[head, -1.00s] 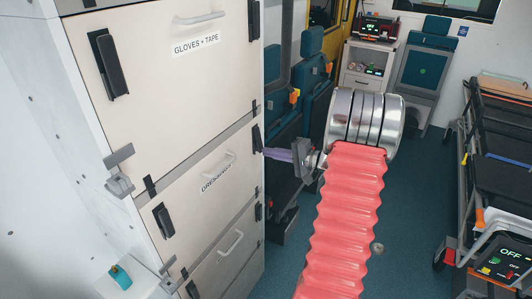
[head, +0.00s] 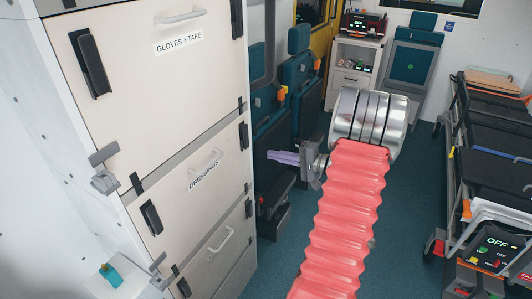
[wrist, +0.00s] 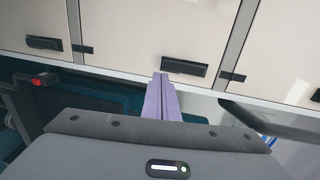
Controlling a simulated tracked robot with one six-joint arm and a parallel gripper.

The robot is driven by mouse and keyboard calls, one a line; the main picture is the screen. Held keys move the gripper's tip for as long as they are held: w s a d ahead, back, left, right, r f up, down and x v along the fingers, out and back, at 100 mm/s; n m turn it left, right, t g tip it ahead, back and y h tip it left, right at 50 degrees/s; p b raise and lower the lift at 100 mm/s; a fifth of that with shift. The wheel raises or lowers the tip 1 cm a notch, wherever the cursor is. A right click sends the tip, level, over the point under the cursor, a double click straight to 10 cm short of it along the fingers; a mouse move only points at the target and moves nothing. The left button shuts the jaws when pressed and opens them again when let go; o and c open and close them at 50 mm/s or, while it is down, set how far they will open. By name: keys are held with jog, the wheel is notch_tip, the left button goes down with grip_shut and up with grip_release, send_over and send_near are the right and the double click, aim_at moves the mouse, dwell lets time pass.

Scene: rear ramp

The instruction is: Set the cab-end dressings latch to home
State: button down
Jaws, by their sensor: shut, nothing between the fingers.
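The dressings drawer (head: 190,200) is the cream, labelled middle front of the cabinet at left in the head view. A black latch (head: 244,136) sits upright at its far, right edge, and another black latch (head: 151,218) at its near, left edge. My gripper (head: 272,156) is shut and empty, right of the cabinet's far edge and apart from it. In the wrist view my lilac fingers (wrist: 161,82) point at the cabinet edge, just below a black latch (wrist: 185,68) lying along the panel. I cannot tell for sure which drawer that latch belongs to.
The gloves and tape drawer (head: 150,75) is above, with a black latch (head: 90,65). Grey brackets (head: 104,168) stick out from the cabinet's near side. Teal seats (head: 300,85) stand behind my gripper. A stretcher (head: 495,140) stands at right.

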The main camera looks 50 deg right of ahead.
jog(key=f+v, duration=0.1)
jog(key=v, duration=0.5)
jog(key=shift+s, duration=0.5)
jog(key=s+a+f+m+g+y, duration=0.1)
jog(key=s+a+f+m+g, duration=0.1)
jog(key=s+a+f+g, duration=0.3)
jog(key=a+n+g, duration=0.3)
jog(key=a+g, duration=0.2)
jog(key=a, duration=0.8)
jog(key=s+a+r+n+h, duration=0.1)
jog(key=a+r+n+h, duration=0.1)
jog(key=a+r+n, duration=0.5)
jog(key=s+a+r+n+h, duration=0.2)
jog(key=a+r+n, duration=0.5)
jog(key=a, duration=1.3)
notch_tip(320, 180, up, 3)
jog(key=shift+s+f+h, duration=0.25)
jog(key=shift+h, duration=0.35)
